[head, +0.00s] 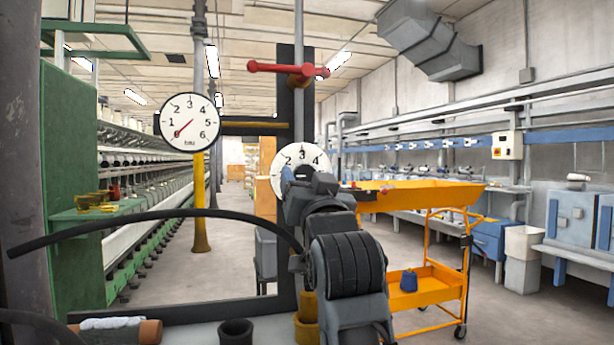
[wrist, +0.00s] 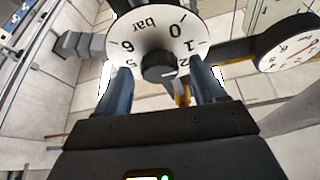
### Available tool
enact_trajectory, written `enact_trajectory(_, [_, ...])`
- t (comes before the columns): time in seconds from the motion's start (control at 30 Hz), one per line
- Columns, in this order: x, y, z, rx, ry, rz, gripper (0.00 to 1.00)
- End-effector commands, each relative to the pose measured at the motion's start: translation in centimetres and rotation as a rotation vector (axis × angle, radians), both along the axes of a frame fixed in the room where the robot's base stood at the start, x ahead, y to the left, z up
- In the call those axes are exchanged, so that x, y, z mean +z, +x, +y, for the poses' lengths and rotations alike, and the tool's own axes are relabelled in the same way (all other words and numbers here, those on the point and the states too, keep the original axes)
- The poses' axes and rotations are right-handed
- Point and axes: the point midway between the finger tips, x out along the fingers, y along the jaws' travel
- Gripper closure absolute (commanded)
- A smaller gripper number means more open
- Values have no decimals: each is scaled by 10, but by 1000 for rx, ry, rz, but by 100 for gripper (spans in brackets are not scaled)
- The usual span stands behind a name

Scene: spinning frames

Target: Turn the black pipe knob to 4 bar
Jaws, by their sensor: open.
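The black pipe knob (wrist: 158,66) sits at the centre of a white dial (wrist: 150,32) marked in bar, seen upside down in the wrist view. My gripper (wrist: 162,78) is open, with one finger on each side of the knob and gaps between. I cannot tell where the knob's pointer aims. In the head view the dial (head: 275,165) shows 2, 3 and 4; my arm hides its lower part and the knob. A round gauge (head: 190,122) to its left has a red needle pointing at about 0; it also shows in the wrist view (wrist: 290,42).
A black hose (head: 150,217) arches across the left. A yellow cart (head: 425,285) stands at the right, green machinery (head: 70,150) at the left.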

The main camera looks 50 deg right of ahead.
Motion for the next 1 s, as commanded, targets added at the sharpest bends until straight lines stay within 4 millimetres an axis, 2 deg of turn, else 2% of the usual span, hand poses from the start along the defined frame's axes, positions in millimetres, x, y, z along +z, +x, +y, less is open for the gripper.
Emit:
enact_trajectory(0.4, [4, 7, -6, 1, -1, -1, 30])
enact_trajectory(1.0, [4, 7, -6, 1, 0, 0, 86])
